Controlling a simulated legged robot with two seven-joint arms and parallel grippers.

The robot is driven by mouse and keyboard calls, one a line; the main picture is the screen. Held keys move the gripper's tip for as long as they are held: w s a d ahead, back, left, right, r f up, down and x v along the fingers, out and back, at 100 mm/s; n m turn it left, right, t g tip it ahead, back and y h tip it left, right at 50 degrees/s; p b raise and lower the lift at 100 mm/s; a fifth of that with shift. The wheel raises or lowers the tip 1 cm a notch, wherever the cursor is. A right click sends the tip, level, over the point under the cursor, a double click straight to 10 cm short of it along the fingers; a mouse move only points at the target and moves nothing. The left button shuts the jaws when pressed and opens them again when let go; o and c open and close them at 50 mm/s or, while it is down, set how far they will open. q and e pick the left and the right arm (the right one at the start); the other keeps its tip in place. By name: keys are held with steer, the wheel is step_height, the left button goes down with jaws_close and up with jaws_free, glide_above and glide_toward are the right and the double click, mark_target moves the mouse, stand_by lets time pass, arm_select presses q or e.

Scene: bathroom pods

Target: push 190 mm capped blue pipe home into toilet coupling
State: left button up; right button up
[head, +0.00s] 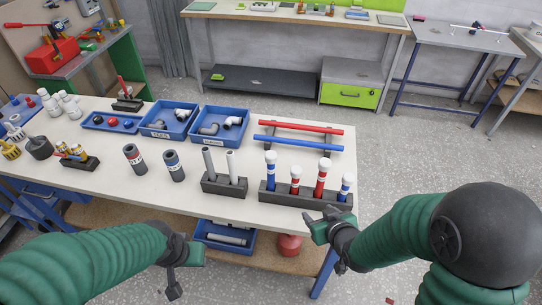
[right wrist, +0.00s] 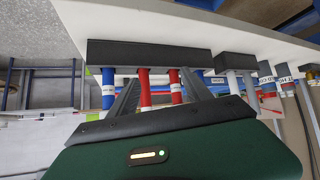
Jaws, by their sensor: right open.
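Two blue pipes with white bands stand upright in a black rack (head: 300,197) at the table's front right: a taller one (head: 270,172) at the left end and a shorter one (head: 346,188) at the right end. I cannot read which is 190 mm. My right gripper (head: 318,229) is in front of and below the rack's right end, open and empty. The right wrist view, upside down, shows its dark jaws spread before the rack (right wrist: 150,54), with a blue pipe (right wrist: 107,90) beyond them. My left gripper (head: 184,268) hangs before the table, its jaws unclear. I see no toilet coupling.
Two red pipes (head: 320,178) stand between the blue ones. Long red (head: 300,128) and blue (head: 298,144) pipes lie behind. Blue bins (head: 219,138) hold fittings. Open floor (head: 440,150) lies to the right.

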steer(key=w+a+r+n+t+y, duration=0.1)
steer(key=w+a+r+t+y, duration=0.15)
steer(key=a, duration=0.35)
steer(key=t+y, duration=0.3)
steer(key=t, duration=0.1)
glide_toward(271, 164)
steer(key=shift+n, duration=0.3)
steer(key=b+x, duration=0.4)
steer(key=x, duration=0.5)
steer(key=shift+w, duration=0.1)
steer(key=x, duration=0.4)
steer(key=p+x, duration=0.1)
steer(key=shift+w+d+r, duration=0.15)
steer(key=shift+w+r, duration=0.2)
steer(key=shift+w, duration=0.2)
steer(key=shift+s+r, duration=0.1)
steer(key=shift+s, duration=0.05)
steer(key=c, duration=0.5)
jaws_close()
